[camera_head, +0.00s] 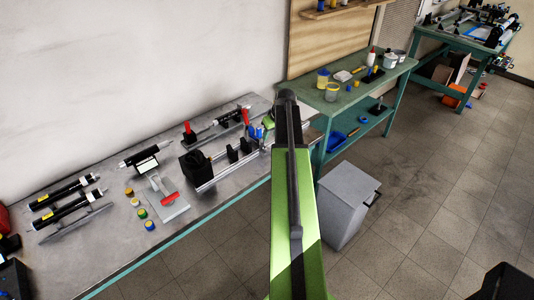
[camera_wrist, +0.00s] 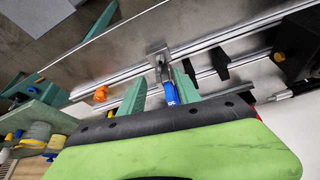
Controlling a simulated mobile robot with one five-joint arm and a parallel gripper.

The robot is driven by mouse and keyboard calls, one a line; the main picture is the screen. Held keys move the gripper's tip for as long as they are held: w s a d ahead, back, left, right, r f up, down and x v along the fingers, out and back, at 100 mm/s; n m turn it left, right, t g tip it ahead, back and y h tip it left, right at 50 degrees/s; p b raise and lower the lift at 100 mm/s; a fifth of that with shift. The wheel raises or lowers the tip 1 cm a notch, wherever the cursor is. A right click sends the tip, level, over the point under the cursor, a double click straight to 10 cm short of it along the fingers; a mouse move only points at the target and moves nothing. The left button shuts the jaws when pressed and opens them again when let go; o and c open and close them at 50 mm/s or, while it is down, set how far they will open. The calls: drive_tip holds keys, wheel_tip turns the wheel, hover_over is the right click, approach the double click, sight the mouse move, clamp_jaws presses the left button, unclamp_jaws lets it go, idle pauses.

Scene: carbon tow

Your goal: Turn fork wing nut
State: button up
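In the wrist view, my gripper (camera_wrist: 158,84) has two teal fingers spread apart, with a gap between them. A blue part with white lettering (camera_wrist: 170,93) shows in that gap, closer to the right finger; I cannot tell if it touches. Above it is a metal fork-like piece (camera_wrist: 159,58) on the rail. A small orange knob (camera_wrist: 100,93) sits at the left end of the lower rail. I cannot tell for certain which part is the fork wing nut. In the head view, my green arm hides much of this spot; blue and red parts (camera_head: 255,132) show beside it.
A grey workbench (camera_head: 110,245) holds the railed fixture (camera_head: 222,168), with black blocks on it, several black cylinders and small coloured jars. A green table (camera_head: 340,100) and grey bin (camera_head: 347,205) stand to the right.

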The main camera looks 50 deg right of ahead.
sight(266, 151)
drive_tip(key=b+x, duration=0.8)
drive_tip(key=x, duration=0.3)
drive_tip(key=shift+b, duration=0.3)
drive_tip(key=shift+r, duration=0.1)
clamp_jaws()
drive_tip(key=shift+d, duration=0.1)
